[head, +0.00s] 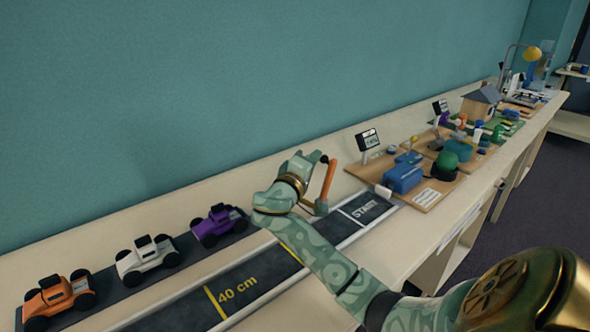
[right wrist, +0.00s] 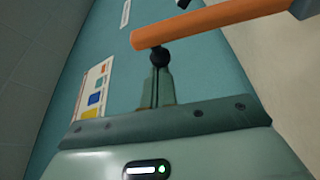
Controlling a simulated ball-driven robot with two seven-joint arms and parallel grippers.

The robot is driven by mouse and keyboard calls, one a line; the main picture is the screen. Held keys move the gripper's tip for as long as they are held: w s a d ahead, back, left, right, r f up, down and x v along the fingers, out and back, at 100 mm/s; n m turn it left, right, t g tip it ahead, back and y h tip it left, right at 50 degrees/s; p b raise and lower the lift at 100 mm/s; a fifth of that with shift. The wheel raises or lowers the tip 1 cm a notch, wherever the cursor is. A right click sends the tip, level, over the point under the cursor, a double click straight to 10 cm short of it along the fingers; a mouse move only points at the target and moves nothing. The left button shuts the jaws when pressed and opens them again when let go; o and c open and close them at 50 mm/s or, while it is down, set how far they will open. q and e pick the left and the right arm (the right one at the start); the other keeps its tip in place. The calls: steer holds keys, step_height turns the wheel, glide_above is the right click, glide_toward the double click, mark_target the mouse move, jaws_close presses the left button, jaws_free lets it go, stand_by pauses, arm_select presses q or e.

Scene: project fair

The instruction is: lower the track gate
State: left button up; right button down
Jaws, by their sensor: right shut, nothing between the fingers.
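The track gate's orange bar (head: 328,181) stands raised and nearly upright, tilted slightly, beside the dark track (head: 262,275) near its START marking. My right gripper (head: 321,158) is at the left of the bar's upper end. In the right wrist view the orange bar (right wrist: 215,24) crosses the top, and my shut, empty right gripper (right wrist: 159,60) has its dark fingertips right at the bar's free end. I cannot tell whether they touch it. The bar's far end meets a grey part at the upper right there. My left gripper is out of view.
Orange (head: 58,295), white (head: 147,258) and purple (head: 218,224) toy cars stand on a dark strip behind the track. Project boards with a blue box (head: 403,178) and a green dome (head: 459,150) stand to the right. The teal wall is behind the table.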

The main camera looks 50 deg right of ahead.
mark_target(336, 165)
steer(key=shift+s+f+m+h, duration=0.25)
steer(key=shift+s+m+h, duration=0.05)
steer(key=shift+s+m, duration=0.8)
steer(key=s, duration=0.3)
steer(key=shift+s+a+f, duration=0.15)
steer(key=shift+s+f, duration=0.05)
steer(key=shift+f, duration=0.1)
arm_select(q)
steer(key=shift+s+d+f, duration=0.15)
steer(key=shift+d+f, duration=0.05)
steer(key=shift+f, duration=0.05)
arm_select(e)
steer(key=shift+s+a+f, duration=0.1)
steer(key=shift+s+f, duration=0.4)
steer(key=shift+s, duration=0.25)
steer(key=shift+s+a+f, duration=0.1)
steer(key=shift+s+f, duration=0.4)
steer(key=shift+s, duration=0.3)
steer(key=shift+s+a+f, duration=0.1)
steer(key=shift+s+f, duration=0.4)
steer(key=shift+s, duration=0.25)
